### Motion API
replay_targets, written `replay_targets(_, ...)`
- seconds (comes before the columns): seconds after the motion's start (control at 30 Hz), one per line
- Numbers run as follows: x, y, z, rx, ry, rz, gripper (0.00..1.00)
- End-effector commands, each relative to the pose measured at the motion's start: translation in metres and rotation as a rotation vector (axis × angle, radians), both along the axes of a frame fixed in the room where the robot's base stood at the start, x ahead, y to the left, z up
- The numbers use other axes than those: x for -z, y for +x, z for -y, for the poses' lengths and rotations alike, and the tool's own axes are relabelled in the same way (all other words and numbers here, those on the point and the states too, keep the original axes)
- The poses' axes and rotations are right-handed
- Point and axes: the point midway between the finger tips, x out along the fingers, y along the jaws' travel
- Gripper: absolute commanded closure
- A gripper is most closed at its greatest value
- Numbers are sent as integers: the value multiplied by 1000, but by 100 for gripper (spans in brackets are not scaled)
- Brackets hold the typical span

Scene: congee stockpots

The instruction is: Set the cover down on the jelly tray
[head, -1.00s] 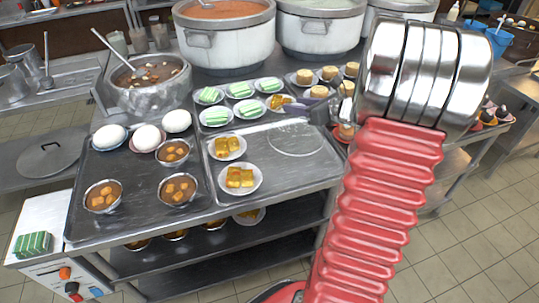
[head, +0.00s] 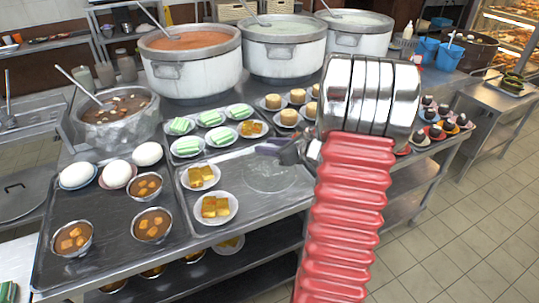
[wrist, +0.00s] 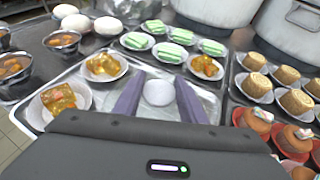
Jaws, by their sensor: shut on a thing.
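My gripper (head: 284,150) reaches over the right part of the metal tray (head: 262,208), which holds plates of orange-yellow jelly cubes (head: 216,206) at its left. A clear round cover (head: 268,176) shows below my fingers, over the tray's bare right part. In the wrist view, a pale round knob (wrist: 158,92) sits between the two purple fingers (wrist: 160,98), and the jaws are shut on it. The cover's edge is hard to make out, and I cannot tell whether it touches the tray.
A tray of brown-soup bowls (head: 152,225) and white buns lies at left. Plates of green cakes (head: 188,147) stand behind, with round rolls (head: 289,117) to the right. Large stockpots (head: 285,48) line the back. Dark-topped cakes (head: 435,131) are at far right.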

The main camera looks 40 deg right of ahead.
Motion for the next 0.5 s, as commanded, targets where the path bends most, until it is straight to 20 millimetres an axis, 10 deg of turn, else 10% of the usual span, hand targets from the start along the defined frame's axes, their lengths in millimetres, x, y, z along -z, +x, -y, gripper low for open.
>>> replay_targets(0.5, 38, 0, 0, 1, 1, 1, 96)
